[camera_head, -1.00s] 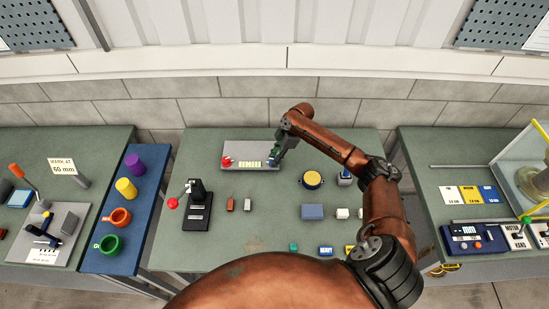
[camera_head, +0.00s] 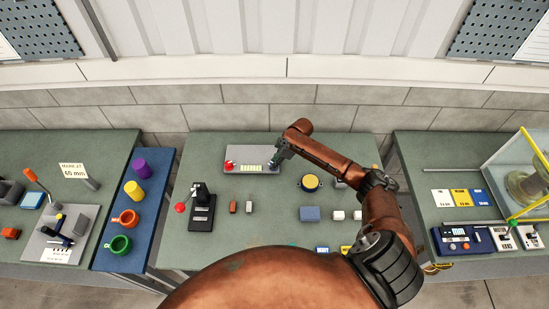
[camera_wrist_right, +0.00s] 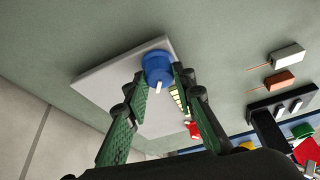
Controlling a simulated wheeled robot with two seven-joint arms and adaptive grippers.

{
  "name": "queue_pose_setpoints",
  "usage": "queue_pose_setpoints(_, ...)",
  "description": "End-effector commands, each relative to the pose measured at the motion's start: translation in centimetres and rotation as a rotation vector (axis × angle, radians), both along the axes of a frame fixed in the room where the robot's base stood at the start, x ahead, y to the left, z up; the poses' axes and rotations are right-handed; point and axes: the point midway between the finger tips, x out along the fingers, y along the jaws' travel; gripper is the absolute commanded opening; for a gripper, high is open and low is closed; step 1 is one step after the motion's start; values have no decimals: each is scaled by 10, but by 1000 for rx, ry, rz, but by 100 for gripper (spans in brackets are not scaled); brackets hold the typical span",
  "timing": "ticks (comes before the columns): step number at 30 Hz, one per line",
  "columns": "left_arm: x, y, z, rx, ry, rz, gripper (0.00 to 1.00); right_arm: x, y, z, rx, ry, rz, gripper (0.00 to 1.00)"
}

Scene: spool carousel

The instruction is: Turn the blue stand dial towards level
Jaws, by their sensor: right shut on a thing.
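The blue dial (camera_wrist_right: 157,67) shows in the right wrist view, with a white pointer mark on its near side. It sits on a light grey plate (camera_wrist_right: 112,80). My right gripper (camera_wrist_right: 161,77) is shut on the dial, one green finger on each side. In the head view the grey plate (camera_head: 240,153) lies at the back of the middle bench, and my right gripper (camera_head: 276,162) is at its right end, hiding the dial. A red knob (camera_head: 229,166) and a pale green-yellow scale strip (camera_head: 251,168) are on the plate's front. My left gripper is not in view.
A black stand with a red-knobbed lever (camera_head: 202,212) stands front left of the plate. Two small blocks (camera_head: 241,207) lie near it.

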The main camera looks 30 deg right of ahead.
Motion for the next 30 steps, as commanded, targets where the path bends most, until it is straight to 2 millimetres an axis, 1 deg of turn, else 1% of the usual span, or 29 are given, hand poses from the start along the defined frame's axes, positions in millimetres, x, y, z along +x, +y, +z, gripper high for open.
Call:
queue_pose_setpoints(1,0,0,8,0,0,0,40,-1,-3,3,-4,1,-24,0)
queue_pose_setpoints(3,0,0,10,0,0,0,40,-1,-3,2,-5,1,-46,0)
queue_pose_setpoints(14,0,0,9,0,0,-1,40,0,-3,0,-6,0,-63,0)
queue_pose_setpoints(15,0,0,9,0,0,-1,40,0,-3,0,-6,0,-63,26)
queue_pose_setpoints(22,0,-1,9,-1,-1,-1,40,0,-1,0,-3,-1,-59,41)
queue_pose_setpoints(30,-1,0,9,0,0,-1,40,0,-1,1,-1,-1,-58,41)
